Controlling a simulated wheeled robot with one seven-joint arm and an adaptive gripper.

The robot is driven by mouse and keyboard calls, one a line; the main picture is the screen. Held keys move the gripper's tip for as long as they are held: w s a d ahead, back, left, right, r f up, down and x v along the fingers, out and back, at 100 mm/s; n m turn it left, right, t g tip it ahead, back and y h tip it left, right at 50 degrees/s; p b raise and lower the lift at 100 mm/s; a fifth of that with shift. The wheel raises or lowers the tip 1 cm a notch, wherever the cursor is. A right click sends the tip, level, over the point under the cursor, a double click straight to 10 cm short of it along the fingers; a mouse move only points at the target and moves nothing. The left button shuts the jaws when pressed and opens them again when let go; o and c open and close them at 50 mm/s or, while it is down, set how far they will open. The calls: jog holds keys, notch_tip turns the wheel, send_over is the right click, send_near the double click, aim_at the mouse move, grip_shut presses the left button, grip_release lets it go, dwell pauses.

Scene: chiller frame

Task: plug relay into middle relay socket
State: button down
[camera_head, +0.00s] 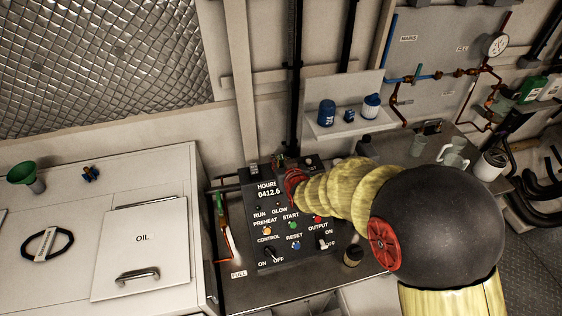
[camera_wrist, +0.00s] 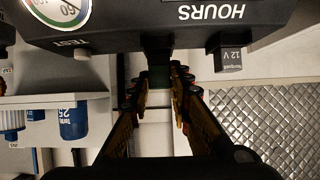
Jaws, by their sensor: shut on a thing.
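The control panel (camera_head: 290,225) with the HOURS display stands on the bench in the head view. Its underside-up edge (camera_wrist: 130,35) crosses the top of the wrist view. My gripper (camera_wrist: 158,80) is at the panel's top edge, shut on a small dark block, the relay (camera_wrist: 158,73), which shows between the fingertips. A dark block at the panel edge adjoins the held relay; I cannot tell whether the relay is seated. Another relay marked 12 V (camera_wrist: 230,58) sits at the panel edge to the right.
A round gauge (camera_wrist: 58,10) is on the panel beside my gripper. A white OIL cabinet (camera_head: 145,240) is at the left. Pipes and a jug (camera_head: 455,152) are at the right.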

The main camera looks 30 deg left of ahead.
jog(key=shift+f+b, duration=0.6)
jog(key=shift+f, duration=0.1)
jog(key=c, duration=1.6)
grip_release()
jog(key=shift+f, duration=0.15)
jog(key=shift+o, duration=0.2)
jog(key=shift+s+d, duration=0.1)
jog(key=v, duration=1.2)
